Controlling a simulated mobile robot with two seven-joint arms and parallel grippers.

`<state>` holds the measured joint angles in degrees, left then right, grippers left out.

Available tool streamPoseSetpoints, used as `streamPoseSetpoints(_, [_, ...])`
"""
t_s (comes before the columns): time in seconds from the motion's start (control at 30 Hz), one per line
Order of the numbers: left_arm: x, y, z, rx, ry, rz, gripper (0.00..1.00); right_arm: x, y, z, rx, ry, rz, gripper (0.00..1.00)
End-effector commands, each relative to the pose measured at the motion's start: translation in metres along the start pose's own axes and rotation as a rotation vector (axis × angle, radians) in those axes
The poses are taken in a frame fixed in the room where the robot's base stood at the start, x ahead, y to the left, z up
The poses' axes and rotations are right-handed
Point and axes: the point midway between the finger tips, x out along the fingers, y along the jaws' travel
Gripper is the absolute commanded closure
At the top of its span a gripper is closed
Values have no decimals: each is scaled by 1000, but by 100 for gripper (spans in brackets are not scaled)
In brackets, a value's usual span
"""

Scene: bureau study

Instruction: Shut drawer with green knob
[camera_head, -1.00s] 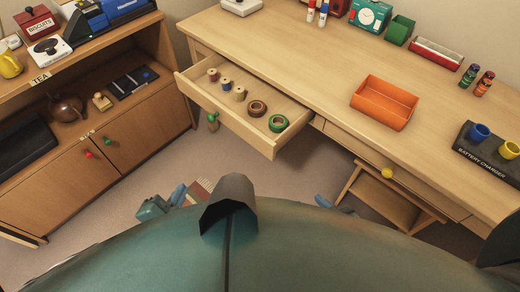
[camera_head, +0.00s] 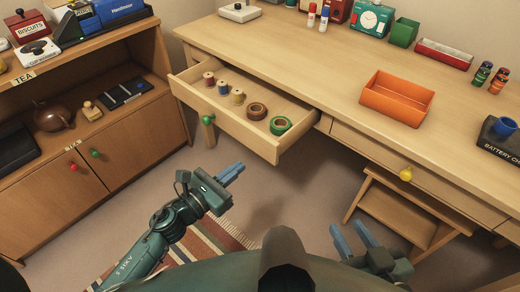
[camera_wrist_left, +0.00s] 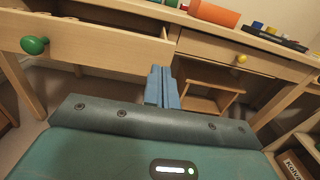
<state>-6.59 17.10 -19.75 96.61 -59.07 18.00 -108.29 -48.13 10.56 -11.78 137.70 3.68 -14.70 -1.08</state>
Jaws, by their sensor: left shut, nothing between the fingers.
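The wooden drawer (camera_head: 238,132) with the green knob (camera_head: 208,120) stands pulled out from the left end of the desk. It holds several spools and two rolls of tape. The green knob also shows at the upper left of the left wrist view (camera_wrist_left: 35,45). My left gripper (camera_head: 238,167) is shut and empty, below the drawer front in the head picture and apart from it. In the left wrist view its blue fingers are together, right of the knob. My right gripper (camera_head: 346,226) has its blue fingers spread, empty, low at the right of centre.
A closed drawer with a yellow knob (camera_head: 406,174) is to the right, above a wooden stool (camera_head: 395,217). An orange tray (camera_head: 397,98) sits on the desk. A cabinet (camera_head: 130,145) stands at the left. A striped rug lies on the floor.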

Motion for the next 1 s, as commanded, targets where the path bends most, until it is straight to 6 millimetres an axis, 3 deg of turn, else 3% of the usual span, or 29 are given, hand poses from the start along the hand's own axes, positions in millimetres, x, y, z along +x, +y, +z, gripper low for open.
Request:
streamPoseSetpoints(0.2, [49,0,2,-2,-3,1,100,-2,1,-3,6,3,3,64])
streamPoseSetpoints(0.4, [78,0,0,-4,-1,1,100,-2,1,-3,7,5,4,64])
streamPoseSetpoints(0.6, [89,0,0,-4,0,1,100,-2,1,-3,6,5,4,64])
streamPoseSetpoints(1.0, [89,1,0,-4,0,1,100,-2,1,-2,6,4,3,64])
